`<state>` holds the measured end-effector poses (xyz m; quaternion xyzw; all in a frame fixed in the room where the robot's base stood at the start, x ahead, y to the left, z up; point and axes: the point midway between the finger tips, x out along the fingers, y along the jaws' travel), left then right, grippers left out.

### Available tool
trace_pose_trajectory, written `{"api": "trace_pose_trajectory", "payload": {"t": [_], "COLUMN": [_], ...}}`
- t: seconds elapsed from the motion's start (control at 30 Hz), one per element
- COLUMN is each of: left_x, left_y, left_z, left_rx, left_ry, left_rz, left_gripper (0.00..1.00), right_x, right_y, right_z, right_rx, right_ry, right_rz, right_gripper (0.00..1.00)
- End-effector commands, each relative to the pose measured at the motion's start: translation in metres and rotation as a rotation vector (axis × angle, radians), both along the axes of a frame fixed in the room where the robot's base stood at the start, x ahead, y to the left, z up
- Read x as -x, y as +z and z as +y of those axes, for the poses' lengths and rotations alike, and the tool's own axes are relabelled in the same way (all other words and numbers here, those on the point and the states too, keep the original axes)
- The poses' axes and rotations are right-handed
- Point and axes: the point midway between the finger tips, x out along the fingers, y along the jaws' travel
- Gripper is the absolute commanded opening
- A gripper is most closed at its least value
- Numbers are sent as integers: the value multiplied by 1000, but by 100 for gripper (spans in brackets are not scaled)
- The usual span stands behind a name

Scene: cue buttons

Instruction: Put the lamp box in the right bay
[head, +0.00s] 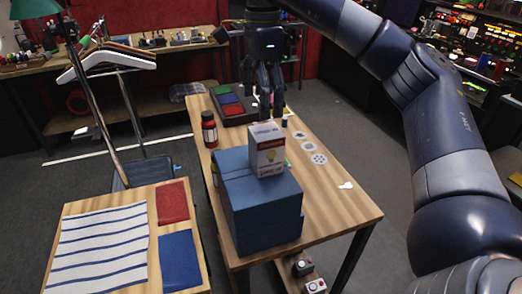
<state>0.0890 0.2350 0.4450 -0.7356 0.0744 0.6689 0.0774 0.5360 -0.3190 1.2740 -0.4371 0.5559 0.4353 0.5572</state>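The lamp box (267,150), a white and dark carton with a bulb picture, stands upright on top of a large blue box (262,207) on the wooden table (340,205). No gripper touches the lamp box. My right gripper (265,113) points down at the table's far end, beyond the lamp box and beside a dark panel (240,119) with red, green and blue pads. Its fingertips are small and partly hidden, so its opening is unclear. My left gripper is out of view. I cannot make out which place is the right bay.
A dark red bottle (209,130) stands left of the panel. White round discs (319,159) lie on the table's right side, which is mostly clear. A nearer left table holds a striped cloth (104,246), a red pad (172,202) and a blue pad (180,260).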

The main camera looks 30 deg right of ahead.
Motion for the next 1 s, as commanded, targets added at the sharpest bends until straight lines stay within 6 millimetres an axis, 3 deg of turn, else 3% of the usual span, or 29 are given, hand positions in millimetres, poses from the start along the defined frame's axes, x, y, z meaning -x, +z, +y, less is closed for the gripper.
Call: {"api": "trace_pose_trajectory", "payload": {"t": [0.2, 0.43, 0.8, 1.0], "left_x": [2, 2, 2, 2], "left_y": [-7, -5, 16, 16], "left_z": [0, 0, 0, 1], "left_rx": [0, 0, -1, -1], "left_ry": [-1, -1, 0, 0], "left_rz": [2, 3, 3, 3], "left_gripper": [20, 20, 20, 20], "right_x": [2, 2, 11, 10], "right_y": [-33, -54, -99, -106], "right_z": [-1, -1, -4, -4], "right_rx": [1, 1, 1, 0], "right_ry": [0, 1, 2, 2], "right_rz": [8, 3, 4, 2], "right_gripper": [82, 82, 82, 82]}}
